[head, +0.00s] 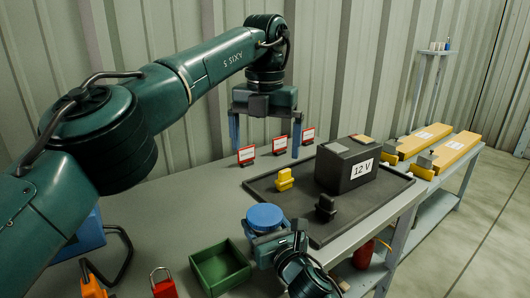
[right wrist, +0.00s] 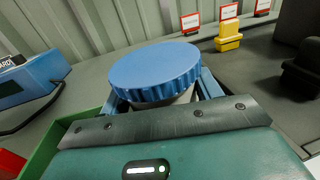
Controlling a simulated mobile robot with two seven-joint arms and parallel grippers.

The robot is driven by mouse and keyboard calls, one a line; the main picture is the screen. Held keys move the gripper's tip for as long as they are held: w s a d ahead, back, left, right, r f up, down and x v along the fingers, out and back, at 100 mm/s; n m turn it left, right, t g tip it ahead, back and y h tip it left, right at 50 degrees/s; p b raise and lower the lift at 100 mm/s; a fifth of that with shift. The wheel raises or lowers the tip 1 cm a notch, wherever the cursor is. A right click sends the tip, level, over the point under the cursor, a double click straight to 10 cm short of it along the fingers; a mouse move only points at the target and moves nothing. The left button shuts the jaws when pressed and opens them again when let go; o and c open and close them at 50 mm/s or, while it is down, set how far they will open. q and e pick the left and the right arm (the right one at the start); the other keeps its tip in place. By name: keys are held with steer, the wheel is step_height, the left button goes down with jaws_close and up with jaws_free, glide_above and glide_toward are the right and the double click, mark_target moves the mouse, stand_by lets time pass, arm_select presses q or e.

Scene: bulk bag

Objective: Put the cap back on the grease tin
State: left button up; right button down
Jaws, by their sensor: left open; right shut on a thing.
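A blue ridged cap (head: 265,217) shows at the front middle of the head view, above my right gripper (head: 268,238). In the right wrist view the blue cap (right wrist: 155,72) sits on top of a pale grey body, the grease tin (right wrist: 165,98), mostly hidden below it. My right gripper is shut on the tin, with its blue fingers on both sides just under the cap. I cannot tell whether the cap is fully seated. My left gripper (head: 264,137) is open and empty, pointing down above the back of the bench, behind the cap and well apart from it.
A green open box (head: 220,266) and a red padlock (head: 162,284) lie at the front. A black tray (head: 330,225) holds a 12 V battery (head: 347,165), a yellow clamp (head: 285,180) and a black clamp (head: 325,208). Small signs (head: 279,145) stand behind. The bench middle is clear.

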steer(key=shift+r, duration=0.1)
steer(key=shift+c, duration=1.2)
jaws_free()
steer(key=v, duration=1.3)
steer(key=shift+s, duration=0.1)
